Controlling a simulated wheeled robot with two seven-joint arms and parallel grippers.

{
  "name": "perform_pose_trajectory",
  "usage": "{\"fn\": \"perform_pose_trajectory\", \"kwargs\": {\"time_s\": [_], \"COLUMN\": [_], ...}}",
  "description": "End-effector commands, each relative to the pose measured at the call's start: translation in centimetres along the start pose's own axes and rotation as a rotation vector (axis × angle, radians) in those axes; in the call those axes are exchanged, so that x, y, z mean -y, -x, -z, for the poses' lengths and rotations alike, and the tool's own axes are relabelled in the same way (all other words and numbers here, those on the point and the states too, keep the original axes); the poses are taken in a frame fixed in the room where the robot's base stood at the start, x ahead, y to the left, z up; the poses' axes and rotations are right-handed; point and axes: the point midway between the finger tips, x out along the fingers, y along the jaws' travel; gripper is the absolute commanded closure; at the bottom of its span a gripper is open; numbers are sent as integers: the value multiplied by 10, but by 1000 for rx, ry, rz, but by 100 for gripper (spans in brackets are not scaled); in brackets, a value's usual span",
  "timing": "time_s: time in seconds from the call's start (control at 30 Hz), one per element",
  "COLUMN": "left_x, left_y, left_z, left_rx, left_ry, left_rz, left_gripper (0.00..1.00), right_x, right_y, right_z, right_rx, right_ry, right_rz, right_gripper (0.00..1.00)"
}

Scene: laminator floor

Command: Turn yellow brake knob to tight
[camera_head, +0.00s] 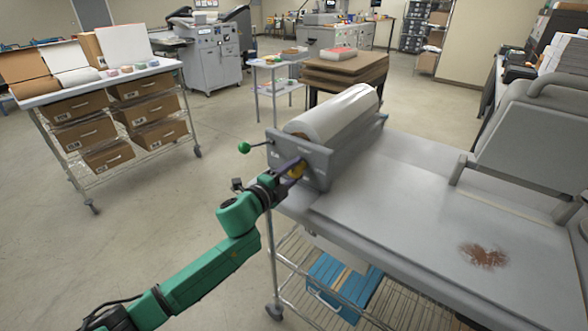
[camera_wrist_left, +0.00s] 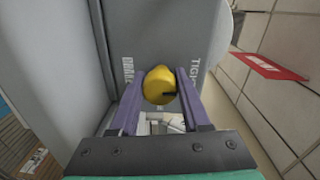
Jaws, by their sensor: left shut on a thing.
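The yellow brake knob (camera_wrist_left: 158,84) is on the grey end plate (camera_wrist_left: 160,35) of the roll holder, between the words BRAKE and TIGHT. A dark mark shows on the knob's right side. In the left wrist view my left gripper (camera_wrist_left: 160,90) has its two purple fingers on either side of the knob, shut on it. In the head view the left gripper (camera_head: 291,169) reaches the end plate (camera_head: 312,163), and a bit of the yellow knob (camera_head: 297,171) shows beside the fingers. My right gripper is not in view.
A white roll (camera_head: 335,113) lies in the holder. The grey table (camera_head: 400,190) has a brown stain (camera_head: 484,255). A cart with cardboard boxes (camera_head: 82,133) stands left, with open floor between.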

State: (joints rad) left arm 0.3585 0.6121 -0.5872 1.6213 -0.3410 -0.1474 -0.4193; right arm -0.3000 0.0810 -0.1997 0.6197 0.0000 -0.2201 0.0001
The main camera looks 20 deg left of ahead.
Motion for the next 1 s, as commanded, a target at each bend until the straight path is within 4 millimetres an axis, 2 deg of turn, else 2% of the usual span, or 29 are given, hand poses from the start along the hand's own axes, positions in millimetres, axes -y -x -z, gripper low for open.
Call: {"fn": "perform_pose_trajectory", "kwargs": {"time_s": [0.63,0.67,0.7,0.73,1.0], "left_x": [1,1,1,1,1], "left_y": [0,0,0,0,0], "left_z": [1,1,1,1,0], "left_rx": [-6,-6,-6,-6,-4], "left_ry": [63,62,62,62,61], "left_rz": [2,2,2,2,1], "left_gripper": [100,49,34,23,23], "right_x": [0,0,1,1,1], "right_y": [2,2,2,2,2], "right_z": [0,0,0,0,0], "right_rx": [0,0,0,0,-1], "right_ry": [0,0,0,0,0], "right_rz": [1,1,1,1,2], "right_gripper": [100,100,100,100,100]}}
